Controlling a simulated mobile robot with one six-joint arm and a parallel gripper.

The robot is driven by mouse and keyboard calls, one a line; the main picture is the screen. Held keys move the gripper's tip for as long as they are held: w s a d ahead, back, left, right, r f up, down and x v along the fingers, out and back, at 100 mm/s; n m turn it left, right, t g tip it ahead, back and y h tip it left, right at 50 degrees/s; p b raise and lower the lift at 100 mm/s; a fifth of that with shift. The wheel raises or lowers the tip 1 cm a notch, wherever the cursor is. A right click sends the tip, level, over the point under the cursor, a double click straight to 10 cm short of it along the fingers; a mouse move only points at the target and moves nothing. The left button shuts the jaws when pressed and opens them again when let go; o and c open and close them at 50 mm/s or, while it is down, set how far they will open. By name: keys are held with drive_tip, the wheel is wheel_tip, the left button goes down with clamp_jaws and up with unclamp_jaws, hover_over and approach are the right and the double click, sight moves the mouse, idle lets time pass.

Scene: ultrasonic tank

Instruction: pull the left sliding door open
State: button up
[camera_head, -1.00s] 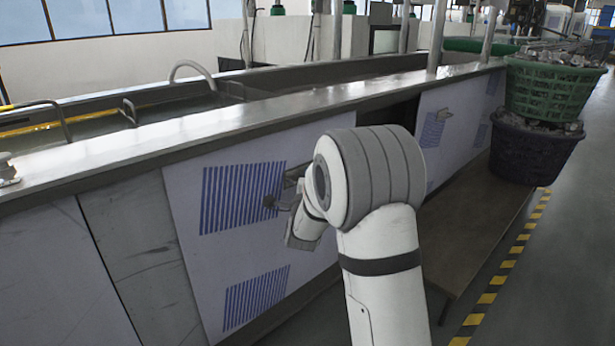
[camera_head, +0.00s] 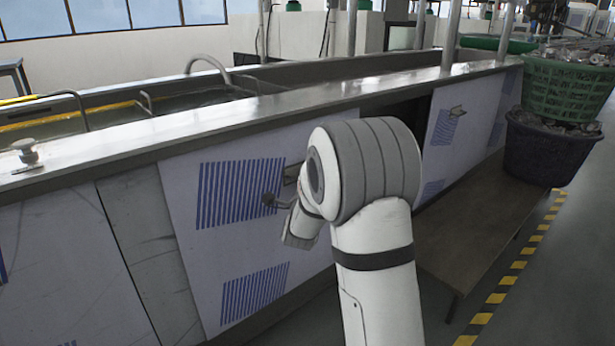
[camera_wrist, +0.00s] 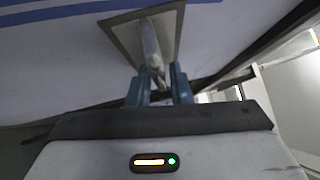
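The left sliding door (camera_head: 175,200) is a white panel with blue striped patches on the front of the long tank. It partly overlaps a grey scuffed panel at its left. Its handle (camera_wrist: 152,45), a metal plate with a raised grip, shows in the wrist view. My gripper (camera_wrist: 159,86) has its two blue fingers on either side of the handle's grip and appears shut on it. In the head view, my arm hides the door's right part and most of the handle.
A dark opening (camera_head: 395,112) shows right of my arm, beside the right striped door (camera_head: 470,95). A low brown platform (camera_head: 470,225) lies at the right, with green (camera_head: 565,90) and dark (camera_head: 548,153) baskets beyond. Yellow-black floor tape (camera_head: 510,281) runs alongside.

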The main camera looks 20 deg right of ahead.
drive_tip(key=shift+s, duration=0.1)
drive_tip(key=p+v, duration=0.2)
drive_tip(key=v, duration=0.5)
drive_tip(key=shift+s+a, duration=0.2)
drive_tip(key=shift+s, duration=0.05)
drive_tip(key=s+a+r+n+g+y+p, duration=0.2)
drive_tip(key=s+r+n+p, duration=0.15)
drive_tip(key=r+p, duration=0.35)
drive_tip(key=s+a+r+n+g+y+p, duration=0.2)
drive_tip(key=s+r+n+g+y+p, duration=0.1)
drive_tip(key=r+n+p, duration=0.3)
drive_tip(key=s+a+r+n+g+y+p, duration=0.2)
drive_tip(key=s+r+n+p, duration=0.15)
drive_tip(key=r+p, duration=0.4)
drive_tip(key=s+r+n+g+p, duration=0.4)
drive_tip(key=s+r+p, duration=0.3)
drive_tip(key=s+p, duration=0.2)
drive_tip(key=s+r+n+g+p, duration=0.4)
drive_tip(key=s+r+n+p, duration=0.3)
drive_tip(key=s, duration=0.5)
drive_tip(key=shift+s+d+r+p, duration=0.35)
drive_tip(key=shift+r+p, duration=0.1)
drive_tip(key=shift+p, duration=0.55)
